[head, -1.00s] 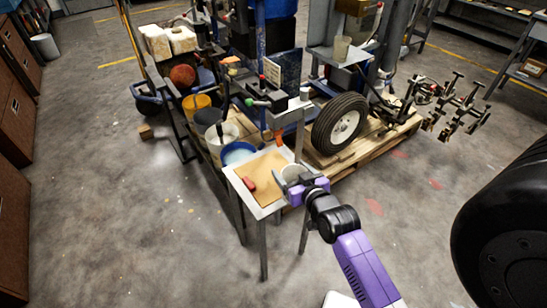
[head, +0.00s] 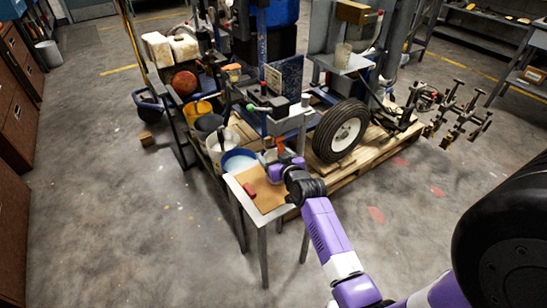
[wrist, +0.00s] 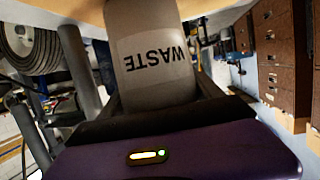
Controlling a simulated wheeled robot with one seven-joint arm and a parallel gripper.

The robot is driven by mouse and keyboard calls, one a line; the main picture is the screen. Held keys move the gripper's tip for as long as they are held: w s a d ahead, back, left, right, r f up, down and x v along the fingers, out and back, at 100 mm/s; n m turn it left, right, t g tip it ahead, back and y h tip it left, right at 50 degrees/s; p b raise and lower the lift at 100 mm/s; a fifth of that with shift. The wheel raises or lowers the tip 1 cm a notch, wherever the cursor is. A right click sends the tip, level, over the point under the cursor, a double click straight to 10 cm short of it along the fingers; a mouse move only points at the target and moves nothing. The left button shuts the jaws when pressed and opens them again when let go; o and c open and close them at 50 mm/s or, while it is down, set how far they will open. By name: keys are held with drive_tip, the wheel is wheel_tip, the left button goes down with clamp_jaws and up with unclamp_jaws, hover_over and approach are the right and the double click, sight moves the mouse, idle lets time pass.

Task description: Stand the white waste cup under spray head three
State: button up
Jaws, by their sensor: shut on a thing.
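The white waste cup (wrist: 152,42), marked WASTE in black, fills the middle of the wrist view. It sits between the fingers of my gripper (wrist: 155,88), which is shut on it. The lettering appears upside down there. In the head view my gripper (head: 282,164) is over the far right corner of the small table and hides most of the cup. I cannot tell whether the cup touches the table. The metal bar rack with several T-shaped parts (head: 462,108) stands at the right; I cannot pick out spray head three.
A black-tyred wheel (head: 340,131) and the wooden pallet (head: 352,172) lie to the right. The floor at front left is clear.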

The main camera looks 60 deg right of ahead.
drive_tip(key=shift+f, duration=0.25)
drive_tip(key=shift+f, duration=0.15)
drive_tip(key=o, duration=1.4)
drive_tip(key=shift+c, duration=0.2)
